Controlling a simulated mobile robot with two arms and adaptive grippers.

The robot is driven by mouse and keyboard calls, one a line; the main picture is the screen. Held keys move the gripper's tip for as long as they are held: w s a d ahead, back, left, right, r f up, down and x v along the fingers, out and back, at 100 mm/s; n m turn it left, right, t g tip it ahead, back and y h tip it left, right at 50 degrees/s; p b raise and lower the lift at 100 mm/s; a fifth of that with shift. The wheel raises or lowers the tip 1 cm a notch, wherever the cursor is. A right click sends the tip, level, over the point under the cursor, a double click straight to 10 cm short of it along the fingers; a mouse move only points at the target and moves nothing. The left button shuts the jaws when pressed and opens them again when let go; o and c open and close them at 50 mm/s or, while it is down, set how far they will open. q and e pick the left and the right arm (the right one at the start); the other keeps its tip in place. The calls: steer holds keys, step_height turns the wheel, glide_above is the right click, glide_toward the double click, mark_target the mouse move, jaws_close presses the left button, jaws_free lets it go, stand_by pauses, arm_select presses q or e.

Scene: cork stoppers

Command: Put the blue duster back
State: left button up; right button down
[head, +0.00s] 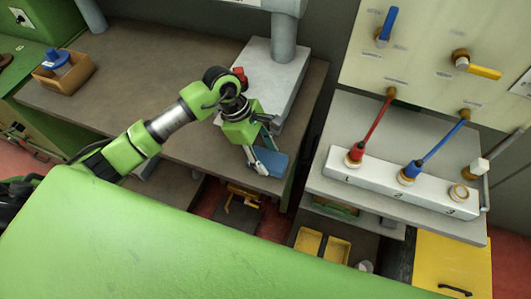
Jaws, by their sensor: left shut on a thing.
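The blue duster (274,162) looks like a flat blue block near the front right corner of the brown table. My left gripper (260,163) reaches in from the left, pointing down, and is shut on the duster. The fingers cover its left side. I cannot tell whether the duster rests on the tabletop or is held just above it. My right gripper is not in view.
A brown box (64,74) with a blue thing in it stands at the table's left. A grey-white machine base (276,75) with a red part is behind my gripper. Right, across a gap, a white numbered block (385,187) holds red and blue rods. The table's middle is clear.

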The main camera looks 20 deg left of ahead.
arm_select(q)
steer(key=shift+f+b, duration=0.2)
steer(key=shift+b, duration=0.1)
steer(key=o, duration=1.1)
steer(key=shift+r, duration=0.1)
steer(key=shift+r+p, duration=0.2)
steer(key=shift+p, duration=0.15)
steer(key=shift+b+v, duration=1.3)
steer(key=shift+v, duration=4.7)
